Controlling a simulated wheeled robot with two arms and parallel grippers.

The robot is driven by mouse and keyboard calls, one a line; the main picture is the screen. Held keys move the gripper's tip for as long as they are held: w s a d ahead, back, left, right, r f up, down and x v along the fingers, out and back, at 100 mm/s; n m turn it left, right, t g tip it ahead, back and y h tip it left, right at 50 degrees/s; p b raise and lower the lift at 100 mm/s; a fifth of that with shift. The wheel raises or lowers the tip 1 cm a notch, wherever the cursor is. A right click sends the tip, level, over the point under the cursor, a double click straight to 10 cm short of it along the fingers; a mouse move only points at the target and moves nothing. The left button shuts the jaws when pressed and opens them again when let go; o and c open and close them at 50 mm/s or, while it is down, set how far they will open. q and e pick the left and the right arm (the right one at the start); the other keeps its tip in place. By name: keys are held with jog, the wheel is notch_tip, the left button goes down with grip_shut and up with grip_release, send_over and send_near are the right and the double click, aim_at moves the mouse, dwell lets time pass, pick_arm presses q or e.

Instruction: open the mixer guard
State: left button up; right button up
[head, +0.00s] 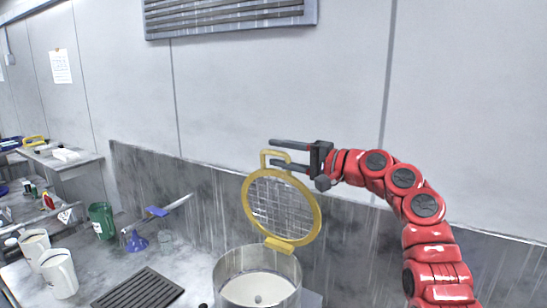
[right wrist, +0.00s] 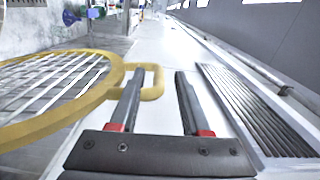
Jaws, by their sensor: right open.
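The mixer guard (head: 282,210), a yellow ring with wire mesh, stands raised and nearly upright above the mixer bowl (head: 258,292). Its yellow hinge block is at the bowl's rim, and the bowl's top is uncovered. A yellow loop handle (head: 263,158) is at the guard's top. My right gripper (head: 272,153) is open at the handle, one finger above it and the other across it. In the right wrist view the guard (right wrist: 95,98) lies left of my gripper (right wrist: 161,74), and the left finger overlaps the handle (right wrist: 157,88). I cannot tell if they touch. My left gripper is out of view.
White jugs (head: 59,274), a green mug (head: 102,220), a blue funnel (head: 137,241) and a dark grate (head: 138,289) are on the counter to the left. A splash panel and wall stand close behind the guard. A vent (head: 230,15) is on the wall above.

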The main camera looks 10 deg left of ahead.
jog(key=v, duration=1.5)
jog(key=shift+d+b, duration=0.25)
jog(key=shift+b, duration=0.05)
jog(key=shift+f, duration=0.1)
